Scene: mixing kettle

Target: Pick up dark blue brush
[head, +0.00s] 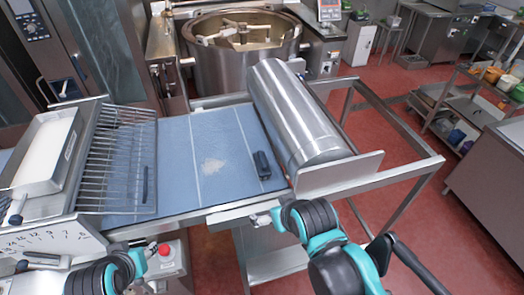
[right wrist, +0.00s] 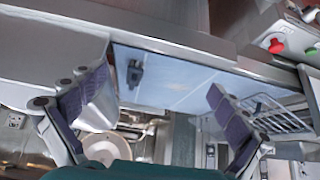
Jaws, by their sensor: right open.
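The dark blue brush (head: 262,165) lies on the blue belt (head: 180,195), close to the steel roller. It also shows in the right wrist view (right wrist: 134,72), between the spread fingers but beyond them. My right gripper (head: 262,218) is at the front edge of the belt, nearer to me than the brush and apart from it. In the right wrist view my right gripper (right wrist: 160,82) is open and empty. My left gripper (head: 148,250) is low at the front left, near the control box. Its fingers are too small to read.
A steel roller (head: 295,110) lies along the belt's right side. A wire rack (head: 115,155) and a white tray (head: 45,150) are at left. White powder (head: 212,166) lies mid-belt. A mixing kettle (head: 245,65) stands behind. Clear belt lies left of the brush.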

